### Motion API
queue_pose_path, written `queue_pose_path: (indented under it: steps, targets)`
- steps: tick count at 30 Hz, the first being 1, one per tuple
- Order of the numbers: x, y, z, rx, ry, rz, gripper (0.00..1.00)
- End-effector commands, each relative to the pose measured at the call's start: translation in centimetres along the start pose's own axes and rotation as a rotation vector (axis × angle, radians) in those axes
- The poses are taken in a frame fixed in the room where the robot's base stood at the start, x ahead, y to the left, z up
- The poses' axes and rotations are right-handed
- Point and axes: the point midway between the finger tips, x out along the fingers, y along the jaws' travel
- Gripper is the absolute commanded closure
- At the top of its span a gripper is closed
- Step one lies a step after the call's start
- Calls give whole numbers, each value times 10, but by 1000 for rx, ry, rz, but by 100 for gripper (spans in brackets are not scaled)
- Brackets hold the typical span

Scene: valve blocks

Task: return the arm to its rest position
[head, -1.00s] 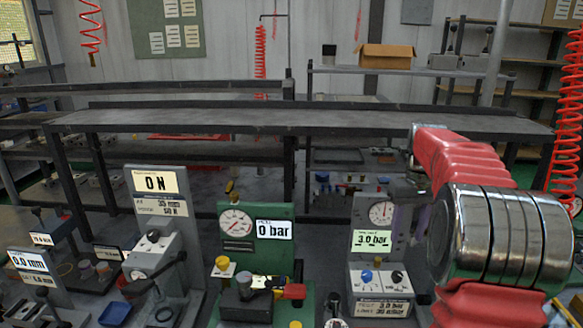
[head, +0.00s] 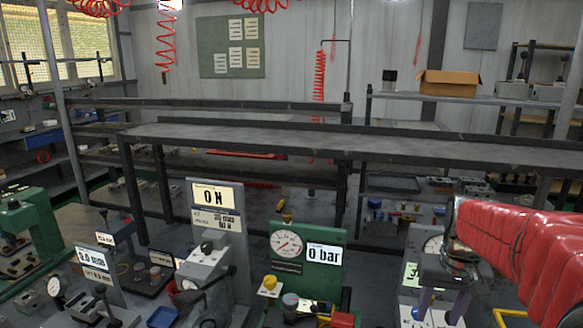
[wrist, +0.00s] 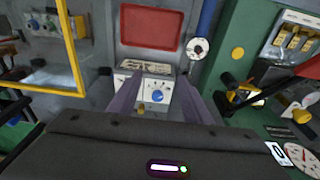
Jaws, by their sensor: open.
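My arm in its red sleeve reaches in from the right of the head view. My gripper (head: 440,302) points down in front of the grey valve block (head: 410,272) at right, hiding part of its gauge and display. In the wrist view my gripper (wrist: 162,92) shows two purple-grey fingers, spread apart. Nothing is held between them. A grey block with a blue knob (wrist: 157,96) shows beyond the gap, apart from the fingers as far as I can tell.
The green block (head: 288,250) reading 0 bar stands left of my gripper; its green panel (wrist: 235,90) is close on the right in the wrist view. A grey stand (head: 218,235) reads 0 N. A yellow frame (wrist: 75,50) is at left. A long bench (head: 330,143) runs behind.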

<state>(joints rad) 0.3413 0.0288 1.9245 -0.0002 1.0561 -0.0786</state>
Motion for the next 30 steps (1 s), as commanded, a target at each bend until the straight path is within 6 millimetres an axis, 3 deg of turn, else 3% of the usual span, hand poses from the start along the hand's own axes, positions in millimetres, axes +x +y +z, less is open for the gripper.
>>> queue_pose_path:
  steps: [12,30]
  targets:
    - [-19,-48,81,-48,106,-14,55]
    - [-33,-92,184,-183,267,-61,55]
